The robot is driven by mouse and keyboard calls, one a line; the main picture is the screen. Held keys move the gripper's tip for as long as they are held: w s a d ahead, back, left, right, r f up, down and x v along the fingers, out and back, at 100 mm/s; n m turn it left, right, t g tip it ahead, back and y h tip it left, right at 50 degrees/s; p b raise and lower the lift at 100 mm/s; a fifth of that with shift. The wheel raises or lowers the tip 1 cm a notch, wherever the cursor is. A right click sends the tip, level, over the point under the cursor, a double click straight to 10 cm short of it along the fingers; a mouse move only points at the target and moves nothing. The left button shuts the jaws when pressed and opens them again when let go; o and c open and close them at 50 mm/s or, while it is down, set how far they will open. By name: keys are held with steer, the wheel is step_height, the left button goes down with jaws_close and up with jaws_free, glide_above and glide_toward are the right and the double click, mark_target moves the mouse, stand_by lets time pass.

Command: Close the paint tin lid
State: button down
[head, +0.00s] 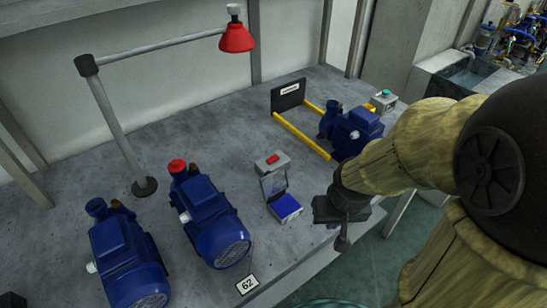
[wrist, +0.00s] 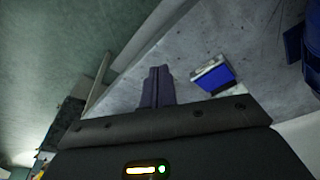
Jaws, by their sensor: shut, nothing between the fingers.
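The paint tin (head: 287,207) is a small box with a blue inside, on the grey bench left of my gripper. Its lid (head: 273,184) looks like a grey panel standing up at the tin's back edge, so the tin is open. In the wrist view the blue and pale tin (wrist: 214,75) lies right of my fingers, apart from them; the lid is hard to make out there. My gripper (head: 342,243) is shut and empty, right of the tin near the bench's front edge. Its closed fingers show in the wrist view (wrist: 157,72).
A grey box with a red button (head: 271,161) stands just behind the lid. Blue pumps (head: 208,220) stand to the left, and another pump (head: 352,132) is behind my arm by yellow rails (head: 302,135). A red lamp (head: 236,38) hangs above. Bench around the tin's left is clear.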

steer(key=shift+w, duration=0.15)
step_height(320, 180, up, 9)
steer(key=n+g+p, duration=0.2)
steer(key=n+p, duration=0.6)
steer(key=p, duration=0.7)
glide_above(272, 182)
steer(key=w+a, duration=0.4)
steer(key=w, duration=0.2)
steer(key=shift+w+y, duration=0.1)
steer(key=shift+y, duration=0.3)
steer(key=shift+f, duration=0.1)
steer(key=shift+m, duration=0.3)
steer(key=f, duration=0.3)
steer(key=f+p, duration=0.1)
steer(key=f, duration=0.6)
steer(key=shift+w+a, duration=0.3)
steer(key=shift+a, duration=0.05)
steer(key=s+d+p, duration=0.1)
steer(key=s+d+r, duration=0.1)
steer(key=s, duration=0.1)
steer(key=shift+d+r+p, duration=0.1)
steer(key=shift+d+p, duration=0.1)
steer(key=shift+p, duration=0.2)
